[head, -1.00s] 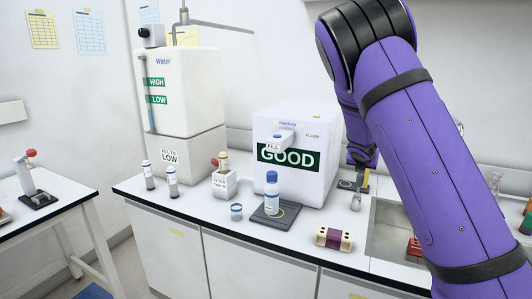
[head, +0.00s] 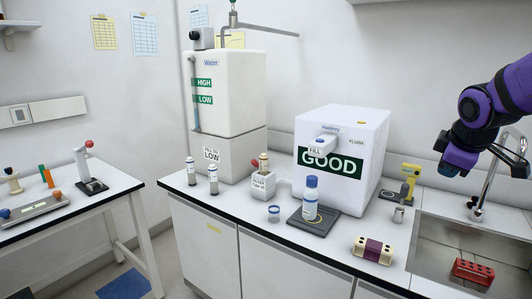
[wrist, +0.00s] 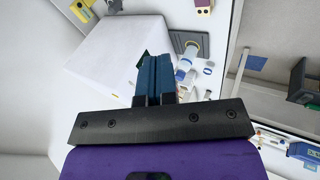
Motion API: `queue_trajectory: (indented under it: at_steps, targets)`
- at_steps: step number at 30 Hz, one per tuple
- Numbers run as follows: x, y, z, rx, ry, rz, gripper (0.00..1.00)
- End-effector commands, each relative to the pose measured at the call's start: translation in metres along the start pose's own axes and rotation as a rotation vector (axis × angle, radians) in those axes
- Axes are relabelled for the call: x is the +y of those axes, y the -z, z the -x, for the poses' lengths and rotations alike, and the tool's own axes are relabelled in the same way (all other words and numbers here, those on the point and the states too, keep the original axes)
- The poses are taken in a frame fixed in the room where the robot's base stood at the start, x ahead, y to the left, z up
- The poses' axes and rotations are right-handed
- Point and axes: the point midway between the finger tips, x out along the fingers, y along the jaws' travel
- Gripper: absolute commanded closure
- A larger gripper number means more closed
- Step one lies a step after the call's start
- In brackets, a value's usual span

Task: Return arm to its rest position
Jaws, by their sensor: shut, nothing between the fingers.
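My purple arm reaches in from the right edge of the head view. Its dark wrist end (head: 450,160) hangs in the air above the left part of the sink, and the fingers do not show clearly there. In the wrist view my gripper (wrist: 155,62) is shut, its blue fingers together with nothing between them. Behind the fingers in that view is the white GOOD box (wrist: 112,50), with clear space between as far as I can tell.
The GOOD box (head: 342,185) stands on the counter beside a blue-capped bottle (head: 311,200) on a dark pad. A water tank (head: 225,95) is at left. A yellow device (head: 411,175), tap (head: 483,185), sink and red rack (head: 472,271) lie below my arm. A side table (head: 110,190) is far left.

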Motion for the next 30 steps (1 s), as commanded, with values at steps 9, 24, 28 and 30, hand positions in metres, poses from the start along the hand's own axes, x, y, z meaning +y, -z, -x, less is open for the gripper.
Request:
queue_trajectory:
  at_steps: [9,24,28,30]
  targets:
    - [-0.076,-0.022,0.087,0.049,0.098,-0.442,1.00]
    - [-0.180,-0.051,0.153,0.018,0.185,-0.883,1.00]
    - [-0.184,-0.052,0.154,0.014,0.188,-0.900,1.00]
    - [-0.184,-0.052,0.154,0.014,0.188,-0.900,1.00]
